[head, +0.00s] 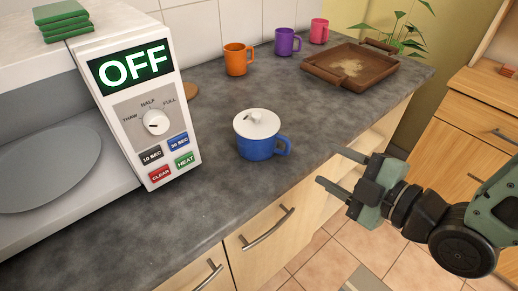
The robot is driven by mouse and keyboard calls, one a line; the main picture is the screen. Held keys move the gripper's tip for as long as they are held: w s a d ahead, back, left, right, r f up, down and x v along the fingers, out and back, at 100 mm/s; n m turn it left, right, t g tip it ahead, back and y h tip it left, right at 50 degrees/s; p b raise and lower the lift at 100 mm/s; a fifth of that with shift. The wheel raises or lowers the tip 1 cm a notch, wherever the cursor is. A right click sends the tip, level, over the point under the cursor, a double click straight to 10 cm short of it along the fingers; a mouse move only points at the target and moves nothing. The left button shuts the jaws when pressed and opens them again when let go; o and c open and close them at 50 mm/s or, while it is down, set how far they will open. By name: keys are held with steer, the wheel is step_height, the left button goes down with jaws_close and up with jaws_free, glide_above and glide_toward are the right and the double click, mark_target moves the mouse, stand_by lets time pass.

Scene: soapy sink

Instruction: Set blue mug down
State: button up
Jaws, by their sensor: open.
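The blue mug (258,147) stands upright on the grey countertop (215,190), right of the microwave panel.
A microwave (150,100) showing OFF stands at left with its door open. Orange (236,60), purple (285,42) and pink (319,31) mugs and a brown wooden tray (322,73) stand farther back. The counter around the blue mug is clear.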

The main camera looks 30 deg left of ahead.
mark_target(288, 144)
steer(key=b, duration=0.3)
steer(key=shift+w+a+f, duration=0.15)
steer(key=shift+a+f, duration=0.2)
steer(key=shift+a, duration=0.05)
steer(key=shift+a+b, duration=0.15)
steer(key=shift+b, duration=0.6)
steer(key=shift+p+x, duration=1.45)
steer(key=shift+x, duration=3.6)
steer(key=shift+w, duration=0.1)
jaws_close()
steer(key=shift+r, duration=0.1)
